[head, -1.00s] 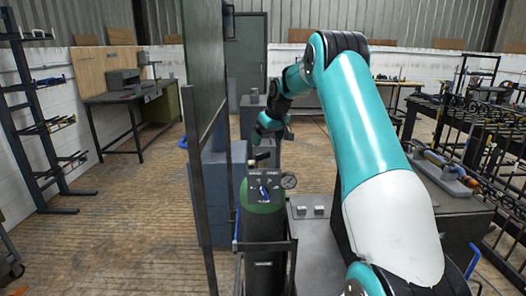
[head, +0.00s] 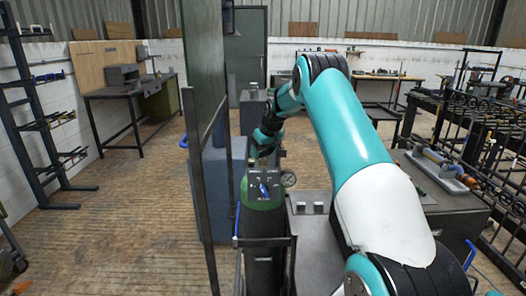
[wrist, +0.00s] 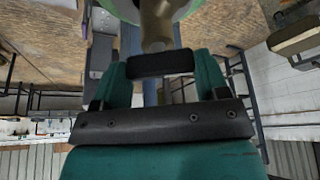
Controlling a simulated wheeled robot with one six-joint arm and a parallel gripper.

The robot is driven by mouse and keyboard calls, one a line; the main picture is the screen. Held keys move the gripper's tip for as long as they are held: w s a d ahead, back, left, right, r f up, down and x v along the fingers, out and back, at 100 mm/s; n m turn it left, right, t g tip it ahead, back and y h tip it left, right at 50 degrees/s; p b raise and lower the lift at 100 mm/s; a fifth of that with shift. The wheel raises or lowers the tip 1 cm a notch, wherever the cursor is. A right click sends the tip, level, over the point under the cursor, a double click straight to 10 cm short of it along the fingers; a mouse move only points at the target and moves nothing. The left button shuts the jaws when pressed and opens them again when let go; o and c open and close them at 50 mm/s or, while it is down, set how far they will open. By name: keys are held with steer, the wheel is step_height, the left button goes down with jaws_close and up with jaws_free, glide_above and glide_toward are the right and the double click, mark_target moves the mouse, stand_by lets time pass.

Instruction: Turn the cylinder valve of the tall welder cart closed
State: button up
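The tall welder cart (head: 292,250) holds a dark cylinder (head: 263,262) with a green shoulder. A panel with small knobs and a gauge (head: 288,178) sits at its top. In the wrist view, the black valve handle (wrist: 161,63) sits on a brownish stem above the green cylinder top (wrist: 190,8). My gripper (wrist: 161,66) has its two teal fingers spread, one at each end of the handle. I cannot tell whether they touch it. In the head view, my gripper (head: 263,150) is at the cylinder's top and largely hides the handle.
A tall dark green panel (head: 205,80) on a post stands just left of the cart. A grey block (head: 222,165) stands behind it. A metal workbench (head: 440,195) and black racks (head: 480,130) fill the right side. The wooden floor (head: 120,210) at left is open.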

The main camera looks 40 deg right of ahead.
stand_by(0.3)
steer(key=m+h+b, duration=0.1)
steer(key=m, duration=0.2)
steer(key=shift+m, duration=0.3)
steer(key=shift+a+m+g+h+b, duration=0.1)
steer(key=shift+m+g+h+b, duration=0.35)
steer(key=shift+m, duration=1.15)
steer(key=shift+h, duration=0.35)
steer(key=o, duration=0.9)
steer(key=shift+o, duration=0.2)
steer(key=shift+r, duration=0.1)
